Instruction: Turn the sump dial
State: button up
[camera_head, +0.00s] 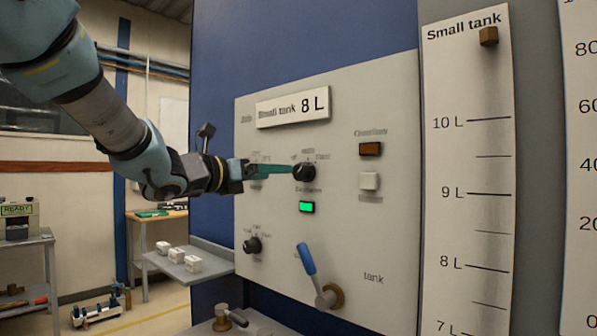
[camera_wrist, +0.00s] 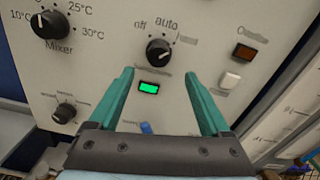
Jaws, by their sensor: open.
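A black dial (camera_wrist: 158,52) with "off" and "auto" marks sits on the grey panel, above a lit green lamp (camera_wrist: 148,87). The label below it is too blurred to read, so I cannot confirm it is the sump dial. In the head view this dial (camera_head: 305,172) is right at my fingertips. My gripper (camera_wrist: 159,76) is open and empty, its teal fingers pointing at the panel. In the wrist view the dial shows between and just beyond the tips. I cannot tell whether they touch it. In the head view my gripper (camera_head: 290,170) comes from the left.
The Mixer dial (camera_wrist: 50,24) is at upper left, and another small dial (camera_wrist: 65,112) is below it. An amber lamp (camera_head: 370,149) and a white button (camera_head: 369,181) are to the right. A blue-handled lever (camera_head: 307,260) sticks out lower down. A shelf (camera_head: 205,271) holds white blocks.

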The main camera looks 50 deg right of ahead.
aim_at(297, 173)
jog(key=d+p, duration=0.2)
jog(key=d, duration=0.2)
jog(key=d+p, duration=0.2)
jog(key=d, duration=0.2)
jog(key=shift+s+d+r, duration=0.1)
jog(key=shift+s+d, duration=0.1)
jog(key=shift+d, duration=0.75)
jog(key=shift+c, duration=0.3)
grip_shut()
